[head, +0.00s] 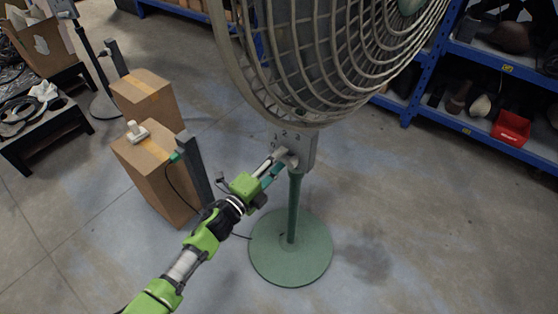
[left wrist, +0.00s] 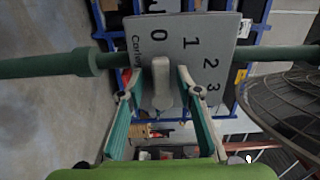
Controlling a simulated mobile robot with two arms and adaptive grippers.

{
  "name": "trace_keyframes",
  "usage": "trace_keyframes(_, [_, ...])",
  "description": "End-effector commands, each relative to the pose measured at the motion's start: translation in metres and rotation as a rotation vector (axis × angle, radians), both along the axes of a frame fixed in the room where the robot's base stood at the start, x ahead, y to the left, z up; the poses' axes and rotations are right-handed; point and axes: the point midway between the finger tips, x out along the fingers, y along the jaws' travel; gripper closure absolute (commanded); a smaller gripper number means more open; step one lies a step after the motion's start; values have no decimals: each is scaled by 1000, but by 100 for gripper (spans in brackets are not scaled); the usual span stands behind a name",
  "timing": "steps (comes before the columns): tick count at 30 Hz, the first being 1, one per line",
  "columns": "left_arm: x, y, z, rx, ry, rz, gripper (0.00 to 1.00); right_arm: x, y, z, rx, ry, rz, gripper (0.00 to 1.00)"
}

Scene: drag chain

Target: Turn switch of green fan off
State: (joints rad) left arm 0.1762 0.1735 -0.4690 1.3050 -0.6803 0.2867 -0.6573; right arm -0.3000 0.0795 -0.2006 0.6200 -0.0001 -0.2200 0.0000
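The green fan has a large round cage (head: 330,60), a green pole (head: 294,210) and a round green base (head: 290,248) on the floor. A grey switch plate (head: 306,150) sits below the cage. In the left wrist view the plate (left wrist: 205,30) shows the marks 0, 1, 2 and 3. The pale switch knob (left wrist: 162,85) stands lengthwise under the 0, its upper end toward that mark. My left gripper (head: 280,160) is at the plate. Its fingers (left wrist: 160,82) are open on both sides of the knob, with a gap showing on each side. My right gripper is not in view.
Cardboard boxes (head: 155,170) stand left of the fan, with a white socket (head: 137,131) on the nearer one and a dark post (head: 194,165) beside it. Blue shelving (head: 425,105) with a red bin (head: 511,128) is behind. The floor right of the base is clear.

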Motion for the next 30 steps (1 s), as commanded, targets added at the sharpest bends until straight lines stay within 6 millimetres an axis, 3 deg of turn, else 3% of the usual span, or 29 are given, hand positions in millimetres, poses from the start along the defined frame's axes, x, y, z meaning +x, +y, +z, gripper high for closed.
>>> trace_keyframes(7, [-8,7,-1,2,0,0,68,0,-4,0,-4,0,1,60])
trace_keyframes(21, [-83,60,-1,0,2,0,68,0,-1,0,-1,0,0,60])
trace_keyframes(30, [-98,71,0,-1,-1,-1,68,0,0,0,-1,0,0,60])
